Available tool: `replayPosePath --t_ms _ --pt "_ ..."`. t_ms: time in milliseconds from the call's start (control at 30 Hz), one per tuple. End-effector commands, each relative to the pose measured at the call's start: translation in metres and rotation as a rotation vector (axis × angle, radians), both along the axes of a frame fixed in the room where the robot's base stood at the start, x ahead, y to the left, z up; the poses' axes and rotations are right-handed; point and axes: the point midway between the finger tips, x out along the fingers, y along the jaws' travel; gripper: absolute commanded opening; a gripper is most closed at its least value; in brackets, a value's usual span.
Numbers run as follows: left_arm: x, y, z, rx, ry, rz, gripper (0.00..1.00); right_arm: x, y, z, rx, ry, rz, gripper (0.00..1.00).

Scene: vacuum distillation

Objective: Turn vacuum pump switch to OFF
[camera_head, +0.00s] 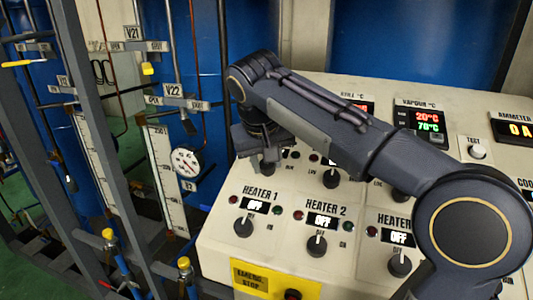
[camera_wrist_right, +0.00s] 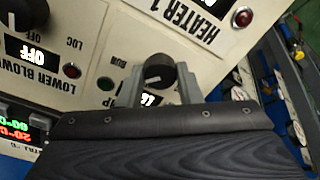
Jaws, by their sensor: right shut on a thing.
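My right gripper (camera_head: 262,158) reaches down to the control panel (camera_head: 225,225) above the Heater 1 label. In the right wrist view, its two fingers (camera_wrist_right: 161,84) stand on either side of a round black knob (camera_wrist_right: 158,70) with a pale pointer mark. The gripper is shut on this knob. "RUN" and a label ending in "P" show beside it; the rest of the label is hidden, so I cannot read it as the vacuum pump switch. A small display by the knob is partly covered by the fingers. My left gripper is not in view.
Below are the Heater 1 knob (camera_head: 243,227) and Heater 2 knob (camera_head: 317,245), displays reading OFF. A Lower Blower knob (camera_wrist_right: 28,12) is beside the gripped knob. A yellow emergency stop plate (camera_head: 251,279) is at the front. Pipes and a gauge (camera_head: 186,162) stand left.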

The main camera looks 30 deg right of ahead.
Motion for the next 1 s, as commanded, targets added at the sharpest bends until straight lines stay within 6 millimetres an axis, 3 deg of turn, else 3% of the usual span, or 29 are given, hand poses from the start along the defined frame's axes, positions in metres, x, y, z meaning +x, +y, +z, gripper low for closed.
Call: replayPosePath --t_ms 33,500,1000 --pt "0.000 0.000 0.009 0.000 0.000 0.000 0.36 0.000 -0.001 0.004 -0.010 0.014 0.040 0.09" --pt "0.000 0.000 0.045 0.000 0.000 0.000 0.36 0.000 0.000 0.004 -0.113 0.134 0.444 0.09" --pt "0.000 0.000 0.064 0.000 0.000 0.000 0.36 0.001 0.001 0.001 -0.177 0.207 0.692 0.09"
